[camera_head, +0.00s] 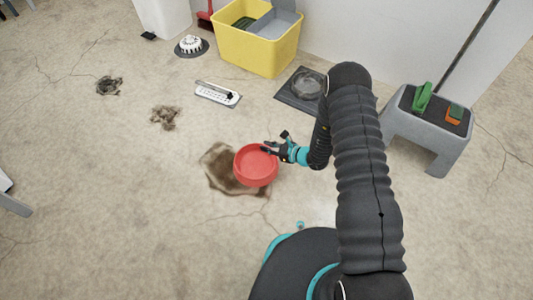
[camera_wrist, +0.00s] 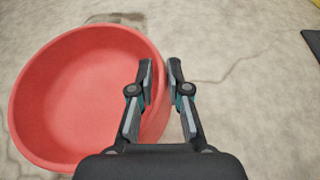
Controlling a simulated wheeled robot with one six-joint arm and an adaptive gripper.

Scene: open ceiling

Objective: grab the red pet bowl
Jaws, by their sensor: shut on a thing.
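The red pet bowl (camera_head: 256,168) is round, open at the top and looks empty. In the head view it is over a brown stain on the floor; whether it is raised off the floor is hard to tell. My gripper (camera_head: 267,149) reaches it from the right and is shut on its rim. In the wrist view the bowl (camera_wrist: 70,100) fills the left side. There the fingers of my gripper (camera_wrist: 161,70) straddle the bowl's right wall, one inside and one outside.
A yellow bucket (camera_head: 253,50) stands at the back. A grey step stool (camera_head: 405,124) with green and orange brushes is at right. The left floor is mostly clear.

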